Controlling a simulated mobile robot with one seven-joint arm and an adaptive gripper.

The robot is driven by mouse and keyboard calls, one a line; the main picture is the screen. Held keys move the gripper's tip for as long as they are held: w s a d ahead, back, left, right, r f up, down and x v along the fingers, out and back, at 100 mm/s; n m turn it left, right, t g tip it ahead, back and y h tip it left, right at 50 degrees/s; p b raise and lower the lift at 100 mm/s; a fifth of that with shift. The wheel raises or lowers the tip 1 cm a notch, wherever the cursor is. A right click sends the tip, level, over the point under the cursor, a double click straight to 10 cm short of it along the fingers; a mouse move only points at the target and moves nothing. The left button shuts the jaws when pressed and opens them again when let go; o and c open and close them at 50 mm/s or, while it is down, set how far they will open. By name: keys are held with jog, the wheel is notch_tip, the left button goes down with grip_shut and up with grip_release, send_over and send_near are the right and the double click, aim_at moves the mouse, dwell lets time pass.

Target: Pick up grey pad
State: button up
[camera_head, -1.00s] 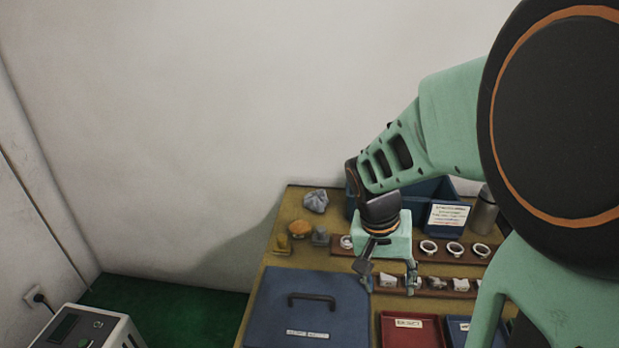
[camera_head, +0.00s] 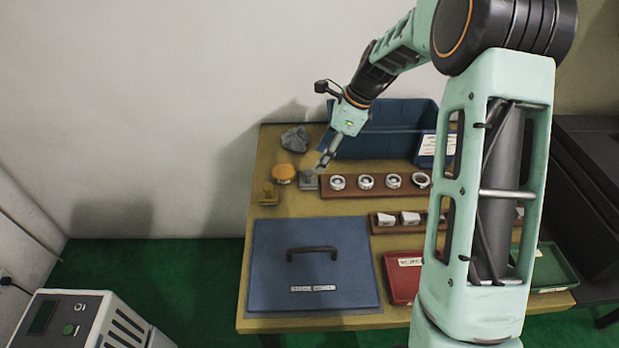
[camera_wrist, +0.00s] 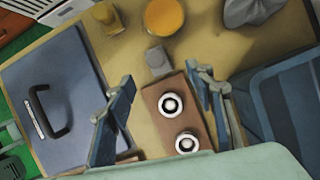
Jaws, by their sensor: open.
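The grey pad (camera_head: 308,181) is a small grey block on the tan table, just left of the rack of white rings. In the wrist view the grey pad (camera_wrist: 158,61) lies just beyond the space between my fingertips. My gripper (camera_head: 321,168) is open and empty, tilted down above the pad, partly overlapping it in the head view. I cannot tell the exact height above the pad.
A round orange thing (camera_head: 284,174) and a yellow block (camera_head: 268,195) stand left of the pad. A crumpled grey cloth (camera_head: 295,138) lies behind. The ring rack (camera_head: 350,192) is close on the right. A blue bin (camera_head: 395,118) stands behind; a blue lidded case (camera_head: 270,270) is in front.

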aim_at(308, 172)
jog(key=x, duration=0.3)
jog(key=b+x, duration=0.1)
jog(key=x, duration=0.4)
jog(key=shift+s+a+f, duration=0.25)
jog(key=shift+a, duration=0.15)
jog(key=c, duration=1.3)
jog(key=shift+c, duration=0.2)
jog(key=shift+r, duration=0.1)
jog(key=shift+r, duration=0.65)
jog(key=s+d+r+p, duration=0.2)
jog(key=s+d+r, duration=0.6)
jog(key=s+r, duration=0.3)
jog(key=shift+d+r, duration=0.3)
jog(key=shift+d, duration=0.05)
jog(key=shift+s, duration=0.1)
